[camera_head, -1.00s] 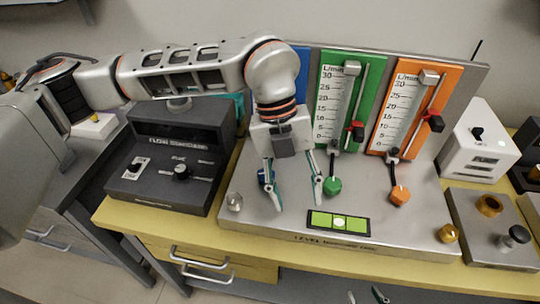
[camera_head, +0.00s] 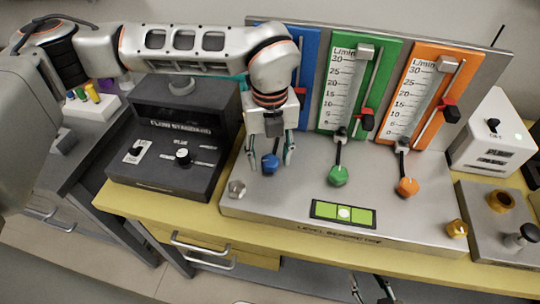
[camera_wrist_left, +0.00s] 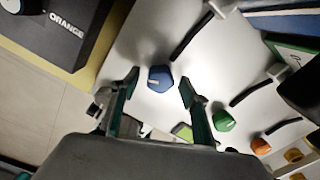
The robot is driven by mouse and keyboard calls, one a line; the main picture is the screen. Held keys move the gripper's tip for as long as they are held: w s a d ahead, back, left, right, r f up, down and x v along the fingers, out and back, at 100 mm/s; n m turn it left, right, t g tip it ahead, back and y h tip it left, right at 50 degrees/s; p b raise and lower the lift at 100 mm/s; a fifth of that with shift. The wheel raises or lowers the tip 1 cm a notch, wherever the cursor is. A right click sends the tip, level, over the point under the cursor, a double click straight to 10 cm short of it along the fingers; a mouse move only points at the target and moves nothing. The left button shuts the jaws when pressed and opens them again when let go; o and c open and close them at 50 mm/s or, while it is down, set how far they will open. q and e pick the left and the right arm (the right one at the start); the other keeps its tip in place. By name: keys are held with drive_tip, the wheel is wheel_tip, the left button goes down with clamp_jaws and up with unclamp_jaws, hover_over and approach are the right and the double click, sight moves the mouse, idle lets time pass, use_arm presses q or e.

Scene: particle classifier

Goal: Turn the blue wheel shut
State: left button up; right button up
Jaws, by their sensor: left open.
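The blue wheel (camera_head: 270,164) is a small faceted knob on the grey panel, below the blue flow meter. It also shows in the left wrist view (camera_wrist_left: 161,79), with a pale mark on it. My left gripper (camera_head: 271,161) is open, pointing down, with one finger on each side of the blue wheel. In the left wrist view the wheel lies between the fingertips (camera_wrist_left: 159,80), with gaps on both sides. My right gripper (camera_head: 371,289) shows only partly at the bottom edge, its fingers apart and empty.
A green wheel (camera_head: 338,176) and an orange wheel (camera_head: 406,187) stand to the right, below their meters. A green level (camera_head: 343,214) lies in front.

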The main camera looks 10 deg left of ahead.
use_arm(q)
drive_tip(key=shift+f, duration=0.1)
drive_tip(key=c, duration=1.1)
